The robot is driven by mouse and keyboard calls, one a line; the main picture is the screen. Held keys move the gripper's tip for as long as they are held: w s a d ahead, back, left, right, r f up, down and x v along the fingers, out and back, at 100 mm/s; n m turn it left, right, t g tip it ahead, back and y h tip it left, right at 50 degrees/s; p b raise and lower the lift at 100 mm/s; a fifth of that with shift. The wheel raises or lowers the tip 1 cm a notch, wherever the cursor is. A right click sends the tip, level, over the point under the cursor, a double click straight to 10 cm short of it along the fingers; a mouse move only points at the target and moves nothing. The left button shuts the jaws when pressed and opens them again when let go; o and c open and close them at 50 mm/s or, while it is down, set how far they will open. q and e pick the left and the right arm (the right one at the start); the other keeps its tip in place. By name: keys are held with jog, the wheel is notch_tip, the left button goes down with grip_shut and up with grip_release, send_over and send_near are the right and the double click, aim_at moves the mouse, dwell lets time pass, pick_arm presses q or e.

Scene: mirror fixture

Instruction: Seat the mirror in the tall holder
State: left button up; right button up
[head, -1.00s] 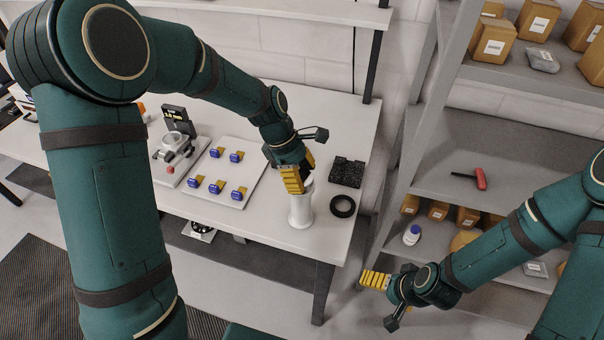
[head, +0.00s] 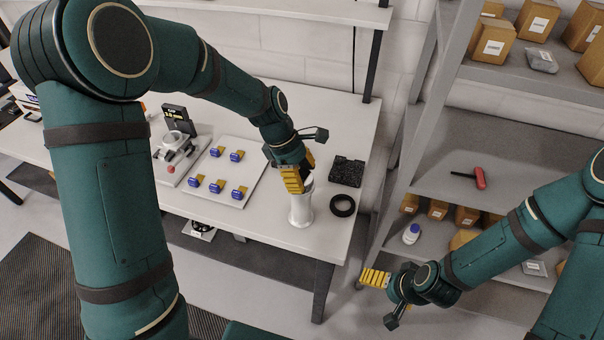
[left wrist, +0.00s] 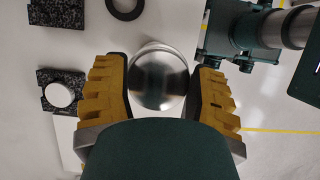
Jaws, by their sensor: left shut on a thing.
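My left gripper (head: 293,181) is at the top rim of a tall silvery, waisted cylinder, the tall holder (head: 301,212), which stands upright on the table. In the left wrist view, the yellow fingers lie on both sides of a round, shiny mirror (left wrist: 158,78) and are shut on it. Its face reflects dark shapes. The fingers hide the mirror in the head view, and I cannot tell how deep it sits in the holder. My right gripper (head: 375,278) is over the floor beside the shelf, away from the table; its finger gap cannot be made out.
A black speckled block (head: 347,172) and a black ring (head: 342,206) lie right of the holder. A white board (head: 225,170) with several blue and yellow pieces lies left. A device with a red knob (head: 171,169) stands further left. Shelving (head: 440,150) rises at right.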

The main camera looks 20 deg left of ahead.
pick_arm(q)
jog(key=shift+f, duration=0.55)
dwell(1.2)
jog(key=o, duration=1.2)
jog(key=shift+r+p, duration=0.15)
jog(key=shift+p, duration=0.15)
notch_tip(320, 180, up, 3)
jog(key=p, duration=0.3)
